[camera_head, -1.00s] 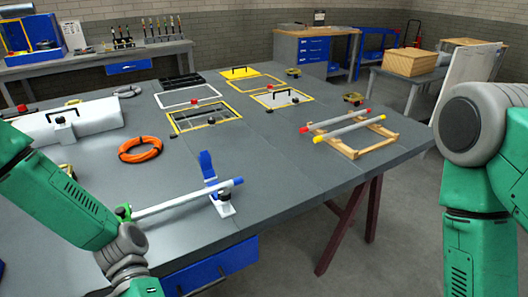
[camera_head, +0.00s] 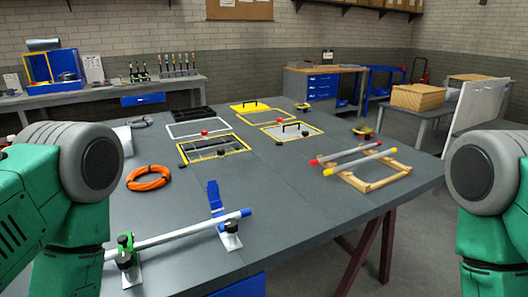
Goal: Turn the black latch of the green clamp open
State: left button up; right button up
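The green clamp (camera_head: 128,262) sits near the front edge of the grey table, on a small metal plate. A small black part on top of it (camera_head: 123,240) looks like its latch; its exact position is too small to tell. A grey rod (camera_head: 180,234) with a blue tip runs from the green clamp to a blue clamp (camera_head: 215,198), whose blue arm stands upright. My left arm is at the left, close to the green clamp in the picture, and my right arm is at the right edge. Neither gripper shows.
An orange cable coil (camera_head: 148,178) lies behind the rod. A wooden frame (camera_head: 365,180) with red-tipped and yellow-tipped rods lies at the right of the table. Yellow-edged panels (camera_head: 213,148) lie further back. The table between the blue clamp and the wooden frame is clear.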

aim_at(124, 261)
jog(key=k+j+u, duration=0.55)
jog(key=k+j, duration=0.15)
jog(key=j, duration=0.1)
